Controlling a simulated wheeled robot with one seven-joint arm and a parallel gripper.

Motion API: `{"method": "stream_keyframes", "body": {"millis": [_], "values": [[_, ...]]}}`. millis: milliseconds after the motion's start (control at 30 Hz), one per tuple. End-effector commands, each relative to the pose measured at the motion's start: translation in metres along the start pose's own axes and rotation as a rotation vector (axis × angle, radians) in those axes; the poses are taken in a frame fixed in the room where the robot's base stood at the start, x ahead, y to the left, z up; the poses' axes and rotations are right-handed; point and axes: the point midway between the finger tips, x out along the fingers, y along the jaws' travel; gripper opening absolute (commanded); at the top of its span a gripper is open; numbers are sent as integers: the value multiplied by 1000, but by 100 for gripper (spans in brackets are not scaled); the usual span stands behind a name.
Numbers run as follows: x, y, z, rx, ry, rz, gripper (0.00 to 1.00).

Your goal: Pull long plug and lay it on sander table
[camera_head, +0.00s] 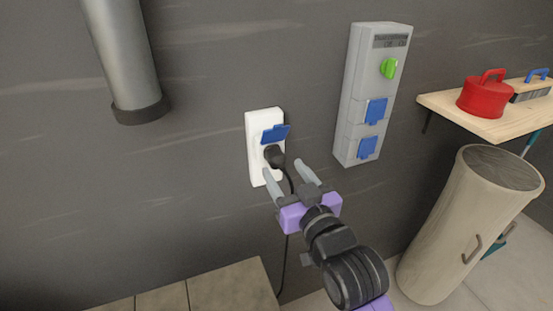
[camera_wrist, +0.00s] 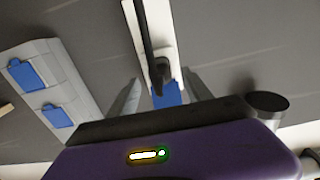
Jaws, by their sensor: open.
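A black plug (camera_head: 275,155) sits in a white wall socket (camera_head: 252,150) below its raised blue flap (camera_head: 275,133). A dark cable (camera_head: 283,245) hangs from it down the wall. My gripper (camera_head: 283,166) is open, its two grey fingers pointing at the wall just in front of the plug. In the wrist view the plug (camera_wrist: 158,88) and its cable (camera_wrist: 144,40) show between the spread fingers; I cannot tell whether they touch it. No surface is clearly identifiable as the sander table; a wooden-topped surface (camera_head: 215,290) shows at the bottom left.
A grey socket box (camera_head: 352,110) with blue flaps and a green knob is right of the plug. A wooden shelf (camera_head: 445,106) at the right holds a red lidded object (camera_head: 484,95) and a blue-handled tool (camera_head: 537,76). A grey pipe (camera_head: 125,55) is upper left.

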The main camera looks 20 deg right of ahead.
Motion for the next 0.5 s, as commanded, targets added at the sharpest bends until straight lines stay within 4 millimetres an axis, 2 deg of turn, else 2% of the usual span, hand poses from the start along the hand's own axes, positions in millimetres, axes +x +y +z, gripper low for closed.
{"method": "stream_keyframes", "body": {"millis": [200, 500], "values": [[29, 0, -1, 0, 1, 0, 58], [49, 0, 0, 0, 0, 0, 58]]}}
